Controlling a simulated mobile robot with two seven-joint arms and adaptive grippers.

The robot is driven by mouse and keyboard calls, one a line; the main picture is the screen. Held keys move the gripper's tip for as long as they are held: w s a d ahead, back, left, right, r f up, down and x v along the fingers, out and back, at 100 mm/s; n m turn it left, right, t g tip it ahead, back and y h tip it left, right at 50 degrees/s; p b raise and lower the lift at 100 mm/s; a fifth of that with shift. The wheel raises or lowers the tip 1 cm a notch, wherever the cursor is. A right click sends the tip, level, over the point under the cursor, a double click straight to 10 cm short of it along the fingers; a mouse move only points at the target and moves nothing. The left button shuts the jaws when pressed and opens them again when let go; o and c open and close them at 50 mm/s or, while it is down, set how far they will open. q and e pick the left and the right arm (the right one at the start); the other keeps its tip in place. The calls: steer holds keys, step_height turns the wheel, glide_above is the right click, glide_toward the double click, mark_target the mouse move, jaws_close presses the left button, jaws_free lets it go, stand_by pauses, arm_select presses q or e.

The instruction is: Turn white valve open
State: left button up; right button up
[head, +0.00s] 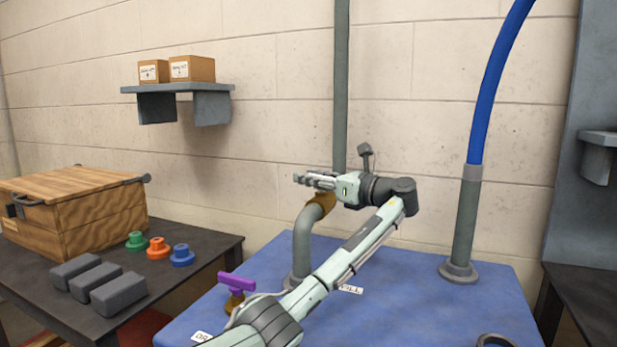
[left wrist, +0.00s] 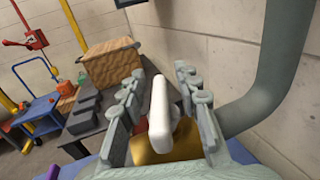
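The white valve handle (left wrist: 160,110) stands on a brass valve body (left wrist: 165,148) in the left wrist view. My left gripper (left wrist: 160,95) is open, with one finger on each side of the handle and a visible gap to each. In the head view my left gripper (head: 312,181) points left, just above the brass valve body (head: 323,203) on the grey pipe (head: 302,243). The white handle is hidden there behind the gripper. My right gripper is not in view.
A purple-handled valve (head: 237,283) stands on the blue table (head: 420,310), beside my left arm. A blue hose (head: 495,80) rises from a grey pipe (head: 466,225) at right. A dark table (head: 215,247) at left bears a wooden crate (head: 95,218) and several small parts.

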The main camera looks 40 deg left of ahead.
arm_select(q)
steer(key=shift+a, duration=0.35)
jaws_close()
